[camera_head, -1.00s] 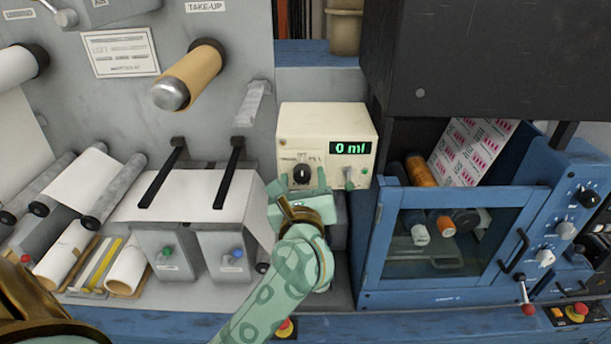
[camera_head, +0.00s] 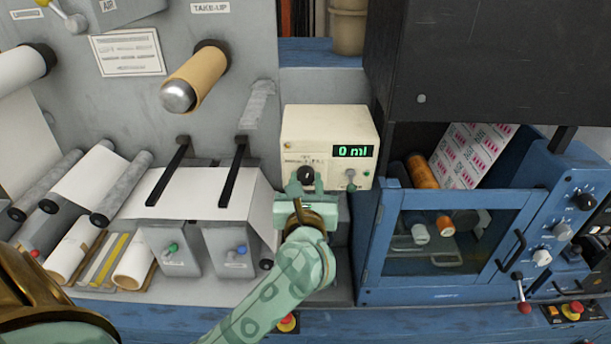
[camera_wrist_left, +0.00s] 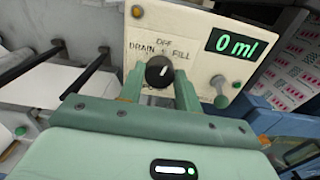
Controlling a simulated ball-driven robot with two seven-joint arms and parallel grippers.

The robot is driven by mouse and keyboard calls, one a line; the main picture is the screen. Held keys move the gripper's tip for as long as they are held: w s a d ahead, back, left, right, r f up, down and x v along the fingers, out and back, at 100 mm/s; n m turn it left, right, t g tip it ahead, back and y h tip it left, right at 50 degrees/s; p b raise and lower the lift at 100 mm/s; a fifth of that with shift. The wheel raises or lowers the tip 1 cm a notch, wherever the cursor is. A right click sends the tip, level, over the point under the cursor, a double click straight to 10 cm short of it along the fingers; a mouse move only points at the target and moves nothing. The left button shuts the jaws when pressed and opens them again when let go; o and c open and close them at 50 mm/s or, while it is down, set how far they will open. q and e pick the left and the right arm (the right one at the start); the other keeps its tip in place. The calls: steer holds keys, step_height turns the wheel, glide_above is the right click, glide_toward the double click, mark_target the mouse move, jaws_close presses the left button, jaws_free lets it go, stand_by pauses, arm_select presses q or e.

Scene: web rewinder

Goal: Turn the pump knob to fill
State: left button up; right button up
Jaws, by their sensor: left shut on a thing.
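The cream pump box (camera_head: 328,133) has a display reading "0 ml" in green. Its black pump knob (camera_head: 306,175) is on the lower left of the front face. In the left wrist view the knob (camera_wrist_left: 159,71) sits below the labels OFF, DRAIN and FILL, and its white mark points up and slightly right. My green left gripper (camera_head: 306,186) is shut on the knob, one finger on each side. Its fingers (camera_wrist_left: 159,88) also show in the left wrist view. My right gripper is not in view.
A small toggle with a green tip (camera_head: 350,181) is close to the right of the knob. A blue cabinet with a window (camera_head: 450,245) stands to the right. Two grey boxes with green and blue knobs (camera_head: 227,245) and black bars (camera_head: 233,172) are at the left.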

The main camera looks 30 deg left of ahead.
arm_select(q)
steer(key=m+p, duration=0.3)
steer(key=shift+r, duration=0.15)
steer(key=shift+f+m+p, duration=0.2)
steer(key=shift+m+p, duration=1.15)
steer(key=shift+m, duration=0.15)
steer(key=o, duration=1)
steer(key=shift+c, duration=0.2)
steer(key=shift+s+d, duration=0.35)
steer(key=shift+s, duration=0.05)
steer(key=v, duration=1.5)
steer(key=shift+s, duration=0.2)
